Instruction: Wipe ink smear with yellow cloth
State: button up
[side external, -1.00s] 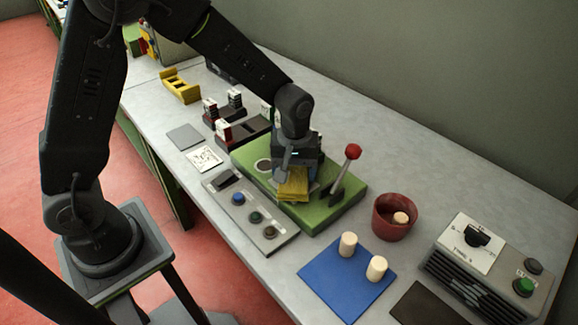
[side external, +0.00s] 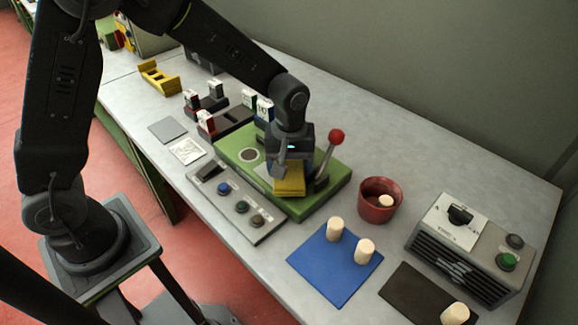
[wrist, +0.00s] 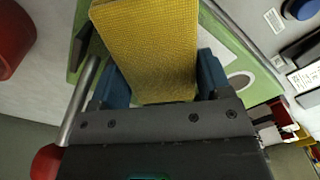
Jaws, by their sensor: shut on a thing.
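The yellow cloth (side external: 290,184) is a folded, textured pad in my gripper (side external: 283,176), low over the front part of a green board (side external: 322,190). In the wrist view the cloth (wrist: 150,40) sits between the two blue fingers of my gripper (wrist: 158,78), which is shut on it. I cannot tell whether the cloth touches the board. No ink smear shows in either view; the board under the cloth is hidden.
A lever with a red knob (side external: 336,136) stands close right of my gripper. A red pot (side external: 380,205) holding a cork, a blue mat (side external: 325,275) with two corks, and a button panel (side external: 240,215) surround the board. A dark mat (side external: 405,290) bears another cork.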

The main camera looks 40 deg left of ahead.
jog(key=shift+r, duration=2.45)
jog(key=shift+r, duration=1.45)
